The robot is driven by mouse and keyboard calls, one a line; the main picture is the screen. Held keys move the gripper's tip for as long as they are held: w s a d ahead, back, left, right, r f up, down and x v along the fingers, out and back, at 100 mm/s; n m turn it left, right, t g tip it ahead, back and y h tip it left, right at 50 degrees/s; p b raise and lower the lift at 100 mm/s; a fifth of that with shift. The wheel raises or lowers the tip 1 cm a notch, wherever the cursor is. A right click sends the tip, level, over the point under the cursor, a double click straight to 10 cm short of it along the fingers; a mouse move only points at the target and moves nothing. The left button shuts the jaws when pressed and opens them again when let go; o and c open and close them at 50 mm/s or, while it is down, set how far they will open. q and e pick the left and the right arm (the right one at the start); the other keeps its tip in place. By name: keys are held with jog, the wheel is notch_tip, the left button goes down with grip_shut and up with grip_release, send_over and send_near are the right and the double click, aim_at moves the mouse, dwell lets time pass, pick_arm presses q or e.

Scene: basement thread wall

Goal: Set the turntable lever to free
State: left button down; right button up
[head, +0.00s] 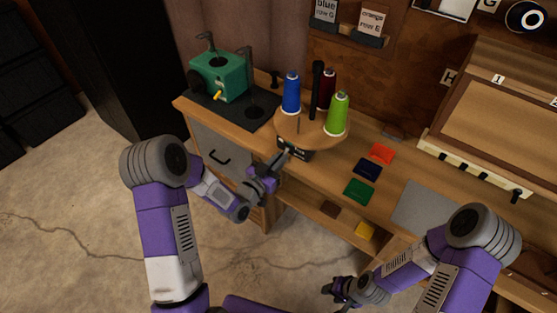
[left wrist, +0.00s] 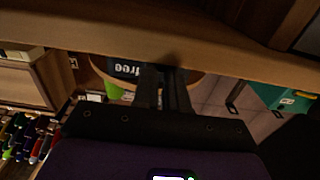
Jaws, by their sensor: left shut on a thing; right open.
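The turntable (head: 311,138) is a round wooden disc on a dark base at the bench's front edge. It carries a blue (head: 291,94), a dark red (head: 326,90) and a green thread cone (head: 337,114). My left gripper (head: 283,157) is at the front of the base, shut on the lever, which its fingers mostly hide. In the left wrist view its fingers (left wrist: 166,88) reach up beside a dark plate marked "free" (left wrist: 126,69), upside down there. The lever's exact setting cannot be made out. My right gripper (head: 340,289) is open and empty, low in front of the bench.
A teal machine (head: 220,75) stands on a dark mat at the bench's left end. Red (head: 381,153), navy (head: 367,169) and green squares (head: 359,191) lie right of the turntable, near a grey pad (head: 424,205). A lower shelf holds a yellow piece (head: 365,230).

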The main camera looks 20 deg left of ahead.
aim_at(286, 150)
pick_arm(q)
jog(key=shift+r+g+p, duration=0.35)
jog(key=shift+g+p, duration=0.05)
jog(key=shift+p, duration=0.25)
jog(key=r+g+y+p, duration=0.1)
jog(key=g+p, duration=0.1)
jog(key=p, duration=0.1)
jog(key=r+g+p, duration=0.1)
jog(key=g+p, duration=0.1)
jog(key=p, duration=0.2)
jog(key=r+g+y+p, duration=0.1)
jog(key=g+p, duration=0.1)
jog(key=p, duration=0.1)
jog(key=shift+w+d+r+y, duration=0.15)
jog(key=shift+w+r+y, duration=0.1)
jog(key=shift+w+y, duration=0.05)
jog(key=shift+w+r+g+y+p, duration=0.15)
jog(key=shift+g+y+p, duration=0.1)
jog(key=shift+g+p, duration=0.55)
jog(key=shift+w+r+g+y+p, duration=0.1)
jog(key=shift+g+y+p, duration=0.15)
jog(key=shift+g+p, duration=0.5)
jog(key=shift+f, duration=0.1)
jog(key=c, duration=1.2)
grip_release()
jog(key=shift+o, duration=0.2)
